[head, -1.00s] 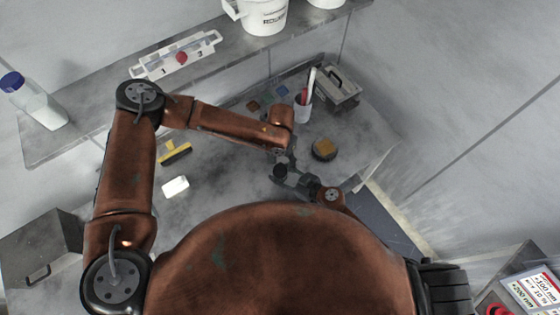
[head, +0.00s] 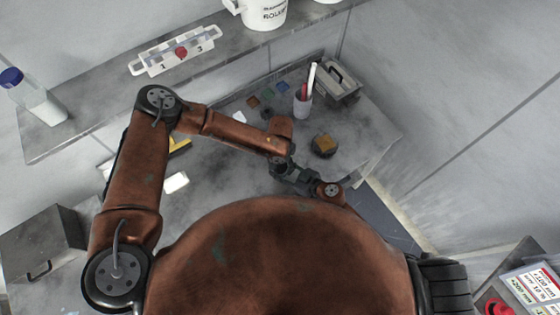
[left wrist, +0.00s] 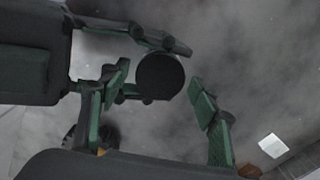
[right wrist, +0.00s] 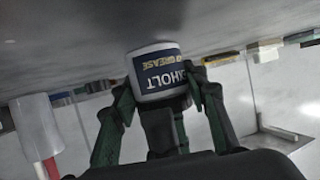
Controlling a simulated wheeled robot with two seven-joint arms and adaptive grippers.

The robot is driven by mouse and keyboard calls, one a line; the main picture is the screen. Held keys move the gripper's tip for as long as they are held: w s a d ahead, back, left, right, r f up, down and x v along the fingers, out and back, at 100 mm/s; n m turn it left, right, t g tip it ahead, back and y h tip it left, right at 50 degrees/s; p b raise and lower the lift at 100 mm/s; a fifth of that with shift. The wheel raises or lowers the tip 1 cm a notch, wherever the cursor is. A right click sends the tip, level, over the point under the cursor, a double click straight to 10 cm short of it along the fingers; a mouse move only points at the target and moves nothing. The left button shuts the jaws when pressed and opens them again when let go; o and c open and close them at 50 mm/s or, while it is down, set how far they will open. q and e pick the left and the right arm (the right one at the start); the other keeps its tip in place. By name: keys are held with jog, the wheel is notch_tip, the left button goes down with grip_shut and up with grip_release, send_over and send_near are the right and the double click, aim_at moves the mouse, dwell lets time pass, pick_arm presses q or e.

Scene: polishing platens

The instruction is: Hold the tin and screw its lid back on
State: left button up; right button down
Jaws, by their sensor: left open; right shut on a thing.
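The tin (right wrist: 157,75) is white with a blue label and shows upside down in the right wrist view. My right gripper (right wrist: 165,98) is shut on its sides. In the left wrist view the tin's round black top, which looks like the lid (left wrist: 160,77), faces me; whether it is screwed down cannot be told. My left gripper (left wrist: 152,112) is open, its green-padded fingers apart on either side of the lid with visible gaps. In the head view my left gripper (head: 281,166) is over the tin, which is mostly hidden.
A dark round block with an ochre top (head: 324,145) stands right of the grippers on the grey bench. Behind are a pen cup (head: 302,104) and a grey metal box (head: 337,84). A white block (head: 176,182) lies to the left.

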pick_arm(q)
jog(key=shift+c, duration=0.7)
jog(key=c, duration=1.1)
jog(key=m, duration=0.3)
jog(key=shift+a, duration=0.1)
jog(key=o, duration=1.3)
